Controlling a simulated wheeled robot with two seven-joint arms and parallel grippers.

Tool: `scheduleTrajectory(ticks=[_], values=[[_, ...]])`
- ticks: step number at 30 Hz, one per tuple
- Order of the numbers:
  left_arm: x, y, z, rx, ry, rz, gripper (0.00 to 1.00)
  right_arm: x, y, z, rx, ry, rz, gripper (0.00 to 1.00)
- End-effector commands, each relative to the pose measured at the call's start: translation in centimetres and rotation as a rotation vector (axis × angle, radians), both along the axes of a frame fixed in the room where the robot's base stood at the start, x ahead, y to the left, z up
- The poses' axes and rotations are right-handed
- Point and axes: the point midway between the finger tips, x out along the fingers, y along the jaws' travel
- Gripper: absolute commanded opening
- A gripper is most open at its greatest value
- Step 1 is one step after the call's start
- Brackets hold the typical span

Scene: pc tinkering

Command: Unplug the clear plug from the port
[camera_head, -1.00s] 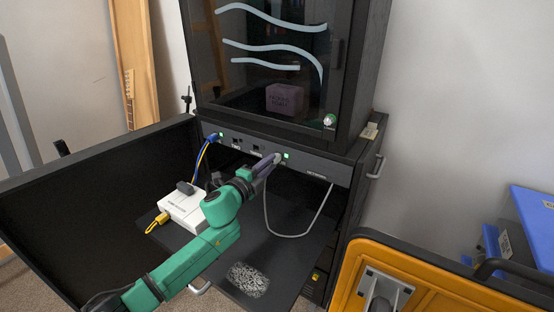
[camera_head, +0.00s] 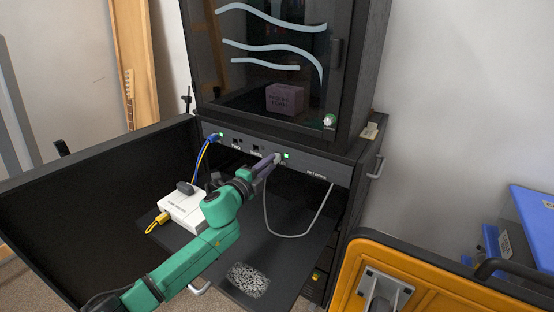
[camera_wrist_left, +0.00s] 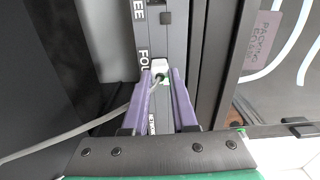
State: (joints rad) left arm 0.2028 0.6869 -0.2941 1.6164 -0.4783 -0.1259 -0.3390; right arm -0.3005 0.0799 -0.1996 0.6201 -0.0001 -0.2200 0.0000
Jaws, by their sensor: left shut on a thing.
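The clear plug (camera_wrist_left: 160,66) is a small pale block at the port panel (camera_head: 236,143), and a grey cable (camera_wrist_left: 112,113) runs from it. My left gripper (camera_wrist_left: 161,76), with purple fingers, is shut on the plug from the front. In the head view the left gripper (camera_head: 274,159) reaches up to the panel from below left. The port is hidden behind the plug and fingertips, so I cannot tell how deep the plug sits. My right gripper is not in view.
A blue cable (camera_head: 202,153) is plugged in at the panel's left. A white box (camera_head: 184,211) with a yellow plug stands on the pulled-out shelf (camera_head: 285,262). The grey cable hangs in a loop (camera_head: 268,222) under the panel. The open black door (camera_head: 100,200) bounds the left.

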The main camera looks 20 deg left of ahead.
Motion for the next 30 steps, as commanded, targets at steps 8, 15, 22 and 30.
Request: scheduleTrajectory(ticks=[8,15,22,30], values=[[-0.8,0.1,0.0,0.000,0.001,0.000,0.00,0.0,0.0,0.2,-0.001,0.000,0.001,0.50],[-1.4,0.2,0.0,0.000,0.000,0.000,0.00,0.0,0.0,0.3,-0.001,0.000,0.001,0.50],[-3.1,0.4,0.0,0.000,0.002,0.000,0.00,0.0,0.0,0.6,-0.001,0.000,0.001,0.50],[-5.1,0.7,0.0,0.000,0.001,0.000,0.00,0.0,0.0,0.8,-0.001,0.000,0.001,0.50]])
